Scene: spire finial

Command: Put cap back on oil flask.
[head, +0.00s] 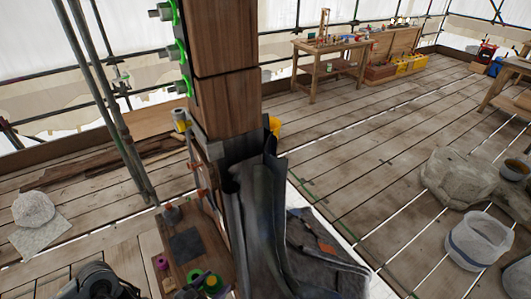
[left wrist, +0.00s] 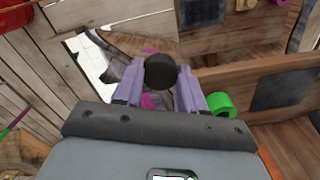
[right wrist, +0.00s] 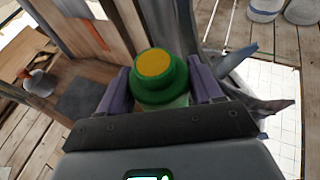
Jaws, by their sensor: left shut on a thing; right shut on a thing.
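My right gripper (right wrist: 160,88) is shut on the green oil flask (right wrist: 158,82). The flask has a wide dark green collar and a round yellow top face that points toward the camera. Its lower part is hidden behind my gripper. My left gripper (left wrist: 158,88) is shut on a dark, rounded thing that looks like the cap (left wrist: 160,70). It stands out past the purple fingertips, and its underside is hidden. Cap and flask do not appear together in either wrist view, so I cannot tell the gap between them. In the head view neither grip shows clearly.
A small wooden bench with a dark square plate (head: 187,245) and green and purple rolls (head: 160,262) stands low in the head view. A thick timber post (head: 222,75) rises beside it. Dark grey cloth (head: 255,220) hangs at its right. Buckets (head: 478,240) stand farther right.

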